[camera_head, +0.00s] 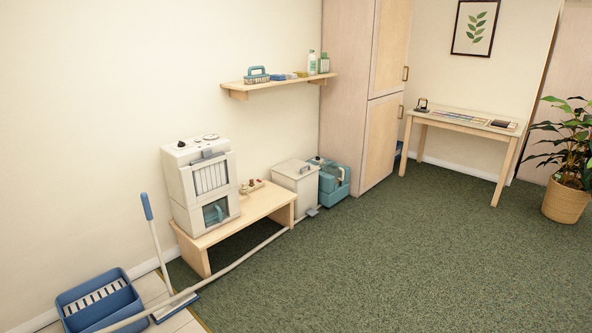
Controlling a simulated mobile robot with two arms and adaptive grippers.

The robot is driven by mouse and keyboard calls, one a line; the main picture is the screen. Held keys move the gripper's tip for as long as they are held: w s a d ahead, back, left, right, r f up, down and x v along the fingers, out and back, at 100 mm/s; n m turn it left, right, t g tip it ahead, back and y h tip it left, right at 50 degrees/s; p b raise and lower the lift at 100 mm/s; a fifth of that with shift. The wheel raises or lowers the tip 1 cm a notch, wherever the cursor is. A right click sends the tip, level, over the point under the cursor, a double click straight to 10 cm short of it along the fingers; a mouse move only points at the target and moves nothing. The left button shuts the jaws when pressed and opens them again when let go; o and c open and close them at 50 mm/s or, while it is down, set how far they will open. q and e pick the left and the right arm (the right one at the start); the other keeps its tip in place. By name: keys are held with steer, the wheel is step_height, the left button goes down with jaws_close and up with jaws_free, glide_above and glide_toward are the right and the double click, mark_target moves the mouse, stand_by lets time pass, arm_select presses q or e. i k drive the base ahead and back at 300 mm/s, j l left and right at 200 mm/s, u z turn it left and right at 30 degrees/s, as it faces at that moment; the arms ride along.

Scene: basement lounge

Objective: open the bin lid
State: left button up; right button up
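A white box-shaped bin (297,187) with a flat lid (294,168) stands on the floor against the left wall. It is between the low wooden bench and a teal container. Its lid looks shut, and a small grey handle or latch shows near the lid's right edge. Neither of my grippers is in the head view.
The low bench (256,208) carries a white appliance (203,182). A teal container (334,180) stands close beside the bin. A long pale pole (240,258) lies across the floor in front of the bench. A blue bucket (98,299) is front left.

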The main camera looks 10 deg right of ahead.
mark_target(295, 169)
steer(key=i+z, duration=0.2)
steer(key=i, duration=1.5)
